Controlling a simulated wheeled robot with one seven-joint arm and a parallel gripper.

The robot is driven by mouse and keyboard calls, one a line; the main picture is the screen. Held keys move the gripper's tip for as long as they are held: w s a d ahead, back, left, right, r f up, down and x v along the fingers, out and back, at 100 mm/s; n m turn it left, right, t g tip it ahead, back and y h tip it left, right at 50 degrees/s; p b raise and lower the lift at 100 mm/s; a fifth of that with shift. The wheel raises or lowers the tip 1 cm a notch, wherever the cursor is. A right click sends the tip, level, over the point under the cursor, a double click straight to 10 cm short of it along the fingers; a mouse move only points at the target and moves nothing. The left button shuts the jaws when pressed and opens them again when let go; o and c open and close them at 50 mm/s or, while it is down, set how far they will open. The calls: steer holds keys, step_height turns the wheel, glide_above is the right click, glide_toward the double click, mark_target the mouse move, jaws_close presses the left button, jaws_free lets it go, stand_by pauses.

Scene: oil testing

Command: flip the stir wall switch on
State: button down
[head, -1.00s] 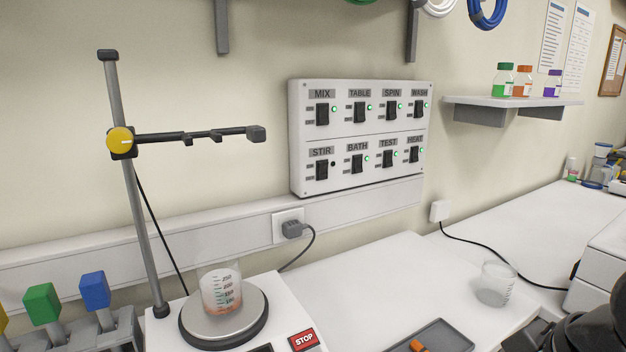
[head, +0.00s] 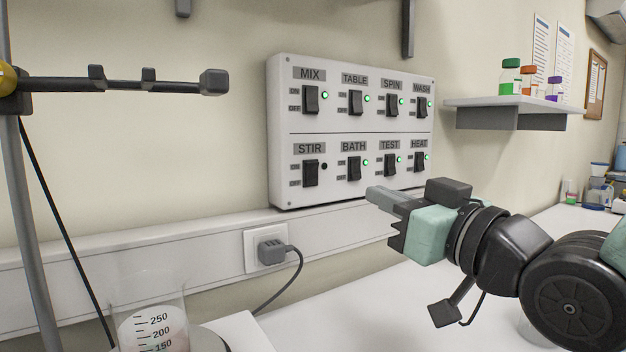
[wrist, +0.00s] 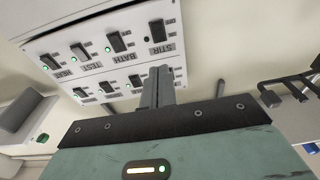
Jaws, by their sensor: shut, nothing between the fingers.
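The STIR switch (head: 310,173) is a black rocker at the lower left of the white switch panel (head: 350,133). The lamp beside it is dark, while the lamps of the other switches glow green. The STIR switch also shows in the wrist view (wrist: 158,31), where the panel appears upside down. My gripper (head: 372,193) is in front of the panel's lower edge, below and to the right of the STIR switch and apart from it. Its fingers are shut and empty, and they point toward the panel in the wrist view (wrist: 160,72).
A stand with a dark clamp bar (head: 120,86) is at the left, above a beaker (head: 150,315). A plug (head: 272,250) with a cable sits in the wall trunking below the panel. A shelf with bottles (head: 510,104) is at the right. The air before the STIR switch is clear.

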mark_target(314, 166)
steer(key=shift+w, duration=0.1)
steer(key=p+x, duration=0.1)
steer(key=p, duration=0.2)
steer(key=p+x, duration=0.2)
steer(key=p, duration=0.1)
steer(key=p+x, duration=0.1)
steer(key=p, duration=0.2)
steer(key=shift+w+a+r, duration=0.2)
steer(key=shift+r, duration=0.1)
steer(key=p, duration=0.3)
steer(key=shift+w+a+p, duration=0.1)
steer(key=shift+p, duration=0.3)
steer(key=p+x, duration=0.3)
steer(key=x, duration=0.5)
steer(key=shift+w+f, duration=0.1)
steer(key=shift+w+a+p, duration=0.2)
steer(key=shift+w+p, duration=0.1)
